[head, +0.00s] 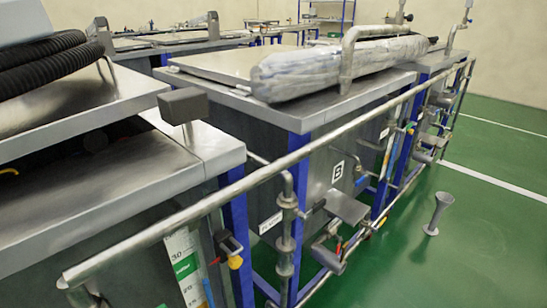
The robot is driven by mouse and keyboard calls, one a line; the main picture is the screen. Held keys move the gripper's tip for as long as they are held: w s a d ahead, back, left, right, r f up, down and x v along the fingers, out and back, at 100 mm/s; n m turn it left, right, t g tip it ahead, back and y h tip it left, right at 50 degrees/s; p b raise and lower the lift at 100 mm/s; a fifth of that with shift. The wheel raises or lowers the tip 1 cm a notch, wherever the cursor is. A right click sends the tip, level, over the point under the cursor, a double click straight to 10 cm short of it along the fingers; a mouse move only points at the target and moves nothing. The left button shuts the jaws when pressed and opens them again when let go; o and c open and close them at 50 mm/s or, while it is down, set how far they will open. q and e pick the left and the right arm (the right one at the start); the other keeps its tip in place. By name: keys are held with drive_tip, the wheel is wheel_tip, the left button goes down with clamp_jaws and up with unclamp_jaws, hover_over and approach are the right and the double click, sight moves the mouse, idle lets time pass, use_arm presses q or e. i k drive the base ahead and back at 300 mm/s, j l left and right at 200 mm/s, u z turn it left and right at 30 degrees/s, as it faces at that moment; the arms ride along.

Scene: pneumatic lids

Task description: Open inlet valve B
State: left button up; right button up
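A grey metal tank (325,190) with blue legs bears a white label with a letter B (338,172). A vertical pipe with fittings (287,225) stands at its near corner. A small blue valve handle (361,181) shows right of the B label, and a small red handle (339,246) shows lower down among the pipework. I cannot tell which of these is inlet valve B, or whether any valve is open or closed. Neither of my grippers shows in the head view.
A long metal rail (235,189) runs diagonally in front of the tanks. A plastic-wrapped bundle (335,66) lies on tank B's lid. Another tank (85,190) fills the near left. A grey flared post (437,212) stands on the open green floor at right.

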sight(409, 125)
drive_tip(key=i+l+z, duration=0.15)
drive_tip(key=l, duration=0.2)
drive_tip(key=i+l+z, duration=0.2)
drive_tip(key=l, duration=0.15)
drive_tip(key=i+l+z, duration=0.15)
drive_tip(key=l, duration=0.2)
drive_tip(key=i+l+z, duration=0.15)
drive_tip(key=i+l, duration=0.45)
drive_tip(key=i+l+z, duration=0.1)
drive_tip(key=i+l, duration=0.45)
drive_tip(key=i, duration=0.25)
